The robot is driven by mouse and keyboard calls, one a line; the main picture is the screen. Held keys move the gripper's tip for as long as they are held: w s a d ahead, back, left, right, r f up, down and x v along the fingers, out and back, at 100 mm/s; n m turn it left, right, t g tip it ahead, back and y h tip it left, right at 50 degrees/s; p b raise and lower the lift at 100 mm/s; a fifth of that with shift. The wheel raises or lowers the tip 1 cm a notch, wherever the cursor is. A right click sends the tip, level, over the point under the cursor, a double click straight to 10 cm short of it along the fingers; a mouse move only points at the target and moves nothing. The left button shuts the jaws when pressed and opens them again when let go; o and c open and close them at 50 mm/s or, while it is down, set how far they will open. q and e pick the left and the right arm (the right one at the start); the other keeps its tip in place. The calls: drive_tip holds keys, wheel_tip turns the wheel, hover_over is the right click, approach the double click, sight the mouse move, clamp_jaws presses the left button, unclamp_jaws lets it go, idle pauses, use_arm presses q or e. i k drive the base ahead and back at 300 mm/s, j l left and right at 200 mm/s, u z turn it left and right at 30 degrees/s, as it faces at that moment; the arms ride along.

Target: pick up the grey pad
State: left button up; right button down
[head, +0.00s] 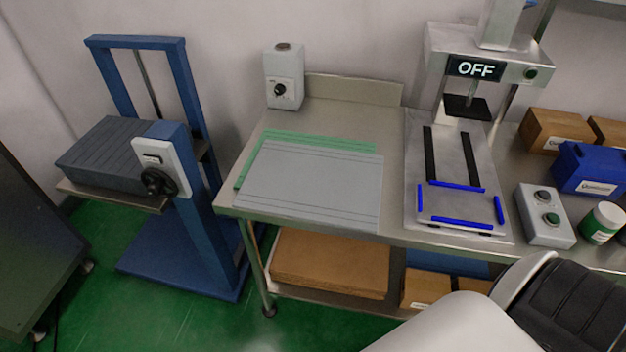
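A flat light grey pad (310,187) lies on the steel table, with faint lines along its long edges. It partly covers a green sheet (243,168) that shows along its far and left sides. The pad's front edge is close to the table's front edge. Neither of my grippers is in view. A white and black part of my own body fills the lower right corner, apart from the pad.
A press (485,55) with an "OFF" display stands right of the pad; blue strips mark its plate. A control box (284,77) stands behind the pad. A blue lift (190,200) carrying a dark grey ribbed block (108,143) is at left. A two-button box (545,215) stands at right.

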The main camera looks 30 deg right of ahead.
sight(342, 189)
drive_tip(key=i+j+z, duration=0.1)
drive_tip(key=z, duration=1.3)
drive_tip(key=j+z, duration=0.3)
drive_tip(key=j, duration=0.15)
drive_tip(key=k+j+z, duration=0.1)
drive_tip(key=j+z, duration=0.2)
drive_tip(key=j, duration=0.15)
drive_tip(key=k+j+z, duration=0.1)
drive_tip(key=j+z, duration=0.2)
drive_tip(key=j, duration=0.15)
drive_tip(key=k+j+z, duration=0.15)
drive_tip(key=j+z, duration=0.15)
drive_tip(key=k+j+z, duration=0.3)
drive_tip(key=j, duration=0.2)
drive_tip(key=k+j, duration=0.2)
drive_tip(key=j, duration=0.2)
drive_tip(key=k+j, duration=0.2)
drive_tip(key=j, duration=0.15)
drive_tip(key=k+j, duration=0.2)
drive_tip(key=j, duration=0.2)
drive_tip(key=k+j+z, duration=0.1)
drive_tip(key=j, duration=0.25)
drive_tip(key=k+u, duration=0.1)
drive_tip(key=u, duration=1.35)
drive_tip(key=z, duration=1.55)
